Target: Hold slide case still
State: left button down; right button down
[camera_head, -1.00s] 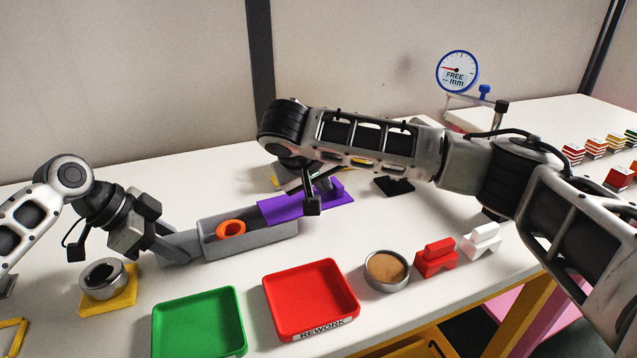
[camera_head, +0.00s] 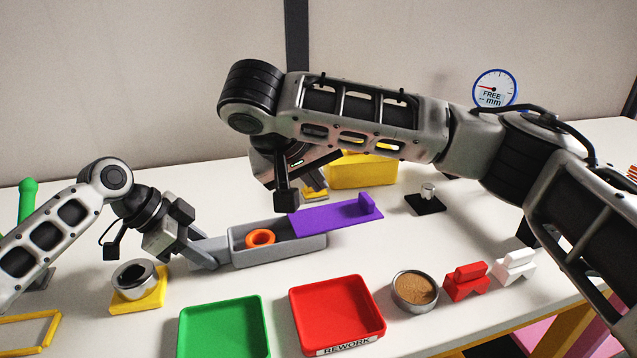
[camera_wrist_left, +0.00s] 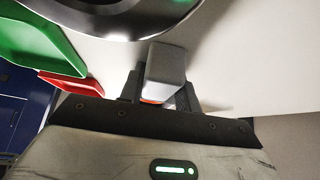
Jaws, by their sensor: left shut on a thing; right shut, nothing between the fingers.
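The grey slide case (camera_head: 280,254) lies on the white table, with its purple sliding lid (camera_head: 335,220) pulled out partway to the right. An orange ring (camera_head: 261,238) sits inside the uncovered left part. My left gripper (camera_head: 207,252) is shut on the case's left end; in the left wrist view the grey end of the case (camera_wrist_left: 167,68) stands between the fingers (camera_wrist_left: 160,98). My right gripper (camera_head: 286,198) is shut and empty near the lid's left end, partly hidden by its own arm. I cannot tell whether it touches the lid.
A green tray (camera_head: 222,328) and a red REWORK tray (camera_head: 339,310) lie in front. A round brown-filled dish (camera_head: 415,289), red block (camera_head: 466,281) and white block (camera_head: 515,266) stand to the right. A metal ring on a yellow base (camera_head: 138,284) stands near my left arm.

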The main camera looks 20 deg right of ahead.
pick_arm(q)
jog(key=c, duration=0.9)
grip_release()
